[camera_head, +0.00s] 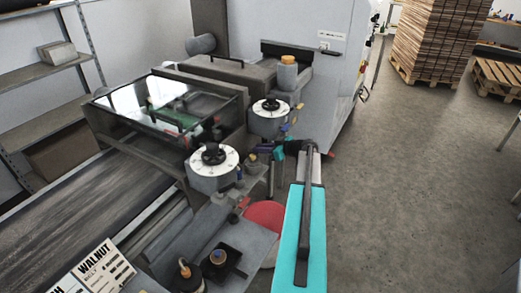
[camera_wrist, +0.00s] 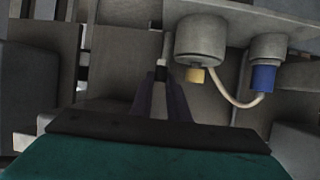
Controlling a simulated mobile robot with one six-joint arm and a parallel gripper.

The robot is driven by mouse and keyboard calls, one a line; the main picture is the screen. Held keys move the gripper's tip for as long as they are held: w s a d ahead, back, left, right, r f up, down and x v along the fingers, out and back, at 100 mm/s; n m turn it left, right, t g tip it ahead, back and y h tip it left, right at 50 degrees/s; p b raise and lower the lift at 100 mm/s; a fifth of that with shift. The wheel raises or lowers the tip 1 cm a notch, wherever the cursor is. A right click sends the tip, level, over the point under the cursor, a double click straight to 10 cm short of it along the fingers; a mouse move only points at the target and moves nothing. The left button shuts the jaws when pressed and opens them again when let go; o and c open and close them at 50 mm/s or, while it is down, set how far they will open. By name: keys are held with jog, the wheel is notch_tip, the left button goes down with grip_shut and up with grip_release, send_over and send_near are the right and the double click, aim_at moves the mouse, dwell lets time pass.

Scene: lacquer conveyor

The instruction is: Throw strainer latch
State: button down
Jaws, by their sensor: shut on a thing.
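My gripper (camera_wrist: 160,98) shows in the wrist view as two dark fingers closed on a thin pale grey lever (camera_wrist: 166,48), likely the strainer latch. The lever stands up from between the fingertips, and its lower end is hidden by them. Just right of it hangs a grey cylinder (camera_wrist: 200,42) with a yellow cap underneath, which may be the strainer. In the head view my gripper (camera_head: 268,149) is small and dark beside the machine's side, at the end of my teal arm. The latch cannot be made out there.
A second grey cylinder with a blue cap (camera_wrist: 263,78) and a pale hose (camera_wrist: 236,102) are close on the right. A conveyor belt (camera_head: 80,215) lies left. Open floor (camera_head: 400,180) is right.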

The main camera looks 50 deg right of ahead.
jog(key=shift+s+a+f+m+h+b, duration=0.1)
jog(key=shift+a+m+h+b, duration=0.4)
jog(key=shift+b, duration=0.95)
jog(key=shift+s+a+f+m+h+b, duration=0.15)
jog(key=shift+m+h+b, duration=0.5)
jog(key=shift+b, duration=0.75)
jog(key=shift+a+r+m+h+b, duration=0.15)
jog(key=shift+r+m+h+b, duration=0.1)
jog(key=shift+h+b, duration=0.4)
jog(key=c, duration=1.7)
grip_release()
jog(key=shift+w+d+y+p, duration=0.15)
jog(key=shift+d+y+p, duration=0.2)
jog(key=shift+p, duration=0.55)
jog(key=shift+d+r+n+y+p, duration=0.1)
jog(key=shift+n+y+p, duration=0.25)
jog(key=shift+n+p, duration=0.3)
jog(key=n+y+p, duration=0.1)
jog(key=p, duration=0.1)
jog(key=y+p, duration=0.1)
jog(key=p, duration=0.1)
jog(key=shift+w+d+n+p, duration=0.1)
jog(key=shift+d+n+p, duration=0.25)
jog(key=shift+d, duration=0.05)
